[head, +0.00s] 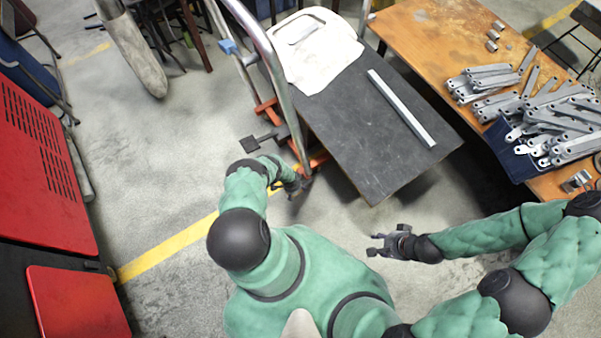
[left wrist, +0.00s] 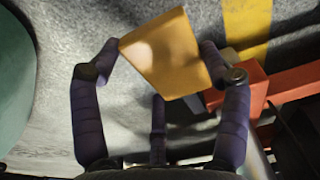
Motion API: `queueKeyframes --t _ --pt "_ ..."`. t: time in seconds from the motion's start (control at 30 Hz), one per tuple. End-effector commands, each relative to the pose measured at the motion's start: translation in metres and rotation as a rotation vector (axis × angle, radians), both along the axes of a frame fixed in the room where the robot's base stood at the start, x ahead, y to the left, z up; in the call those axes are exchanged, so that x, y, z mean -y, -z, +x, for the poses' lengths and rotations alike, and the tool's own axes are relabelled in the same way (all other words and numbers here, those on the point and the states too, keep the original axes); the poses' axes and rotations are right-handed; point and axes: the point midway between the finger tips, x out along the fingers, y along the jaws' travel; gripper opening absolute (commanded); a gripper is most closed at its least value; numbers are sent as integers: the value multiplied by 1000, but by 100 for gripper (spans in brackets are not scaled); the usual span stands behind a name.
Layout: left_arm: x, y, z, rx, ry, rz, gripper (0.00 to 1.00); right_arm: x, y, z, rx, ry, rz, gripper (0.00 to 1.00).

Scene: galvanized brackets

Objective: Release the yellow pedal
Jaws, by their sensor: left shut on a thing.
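The yellow pedal (left wrist: 166,58) is a flat, tilted plate in the left wrist view. My left gripper (left wrist: 163,50) is shut on it, with one finger at its left edge and another at its right edge. A third finger shows below it. In the head view my left gripper (head: 293,186) is low beside the orange frame of the cart (head: 314,160), and the yellow pedal cannot be made out there. My right gripper (head: 380,244) is open and empty, in front of the cart and apart from it.
The cart's dark deck (head: 365,140) carries a long metal bar (head: 401,108) and a pale sheet (head: 312,50). A dark pedal (head: 250,144) sticks out on the left. A wooden table (head: 425,30) with metal brackets (head: 560,125) stands right. Red cabinets (head: 40,170) stand left.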

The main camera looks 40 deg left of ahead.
Motion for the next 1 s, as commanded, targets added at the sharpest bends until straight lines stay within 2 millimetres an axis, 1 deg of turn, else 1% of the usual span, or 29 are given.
queueKeyframes --t 0.03,0.2,0.4,0.83,0.87,0.9,0.93,1.0 --pt "-2 -4 2 -13 2 8 17 0 -3 0 0 -1 0 40" --pt "0 -12 4 -81 3 35 17 0 -7 0 0 -1 0 40" --pt "1 -19 7 -166 3 70 17 0 -3 0 0 -1 0 40" --pt "1 -23 6 -192 -1 82 17 0 -3 0 0 -1 0 40" --pt "1 -23 6 -192 -2 82 85 0 -3 0 0 -1 0 40" --pt "1 -23 6 -192 -1 82 96 0 -3 0 0 -1 0 40" --pt "1 -23 6 -192 -1 82 100 0 -3 0 0 -1 0 40" --pt "1 -23 6 -192 -1 82 100 0 -3 0 0 -1 0 40"
